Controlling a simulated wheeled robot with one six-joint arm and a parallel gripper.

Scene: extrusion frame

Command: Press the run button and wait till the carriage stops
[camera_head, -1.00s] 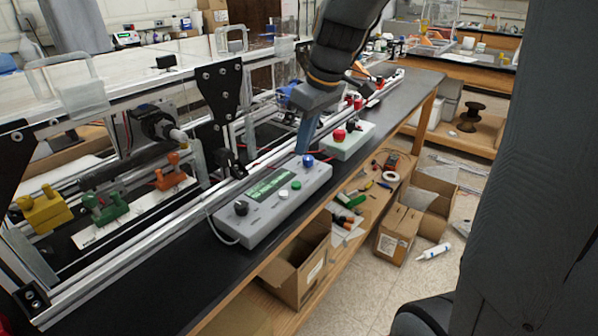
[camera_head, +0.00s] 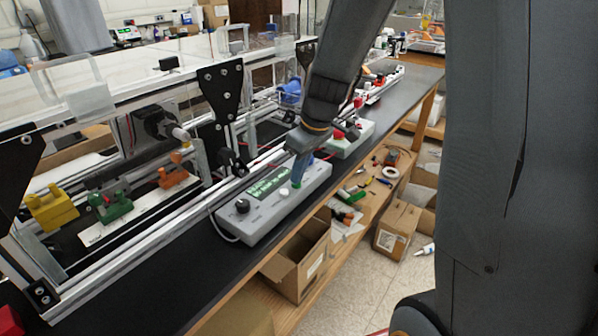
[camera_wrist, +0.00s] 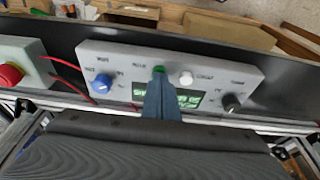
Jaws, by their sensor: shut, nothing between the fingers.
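The grey control box (camera_head: 265,222) lies on the black bench top in front of the extrusion frame. It has a lit green display (camera_wrist: 190,99), a black knob (camera_wrist: 231,102), a white button (camera_wrist: 186,77), a green button (camera_wrist: 158,69) and a blue knob (camera_wrist: 102,82). The labels are too small to read. My gripper (camera_head: 297,183) is shut and empty, pointing down, with its fingertips (camera_wrist: 158,78) at the green button and partly covering it. I cannot tell whether they touch it. I cannot clearly make out the carriage on the frame.
A second box with a red button (camera_wrist: 10,74) sits beside the control box. Yellow (camera_head: 52,207), green (camera_head: 110,206) and orange (camera_head: 173,176) blocks stand by the frame's rails. A cardboard box (camera_head: 300,262) is below the bench edge.

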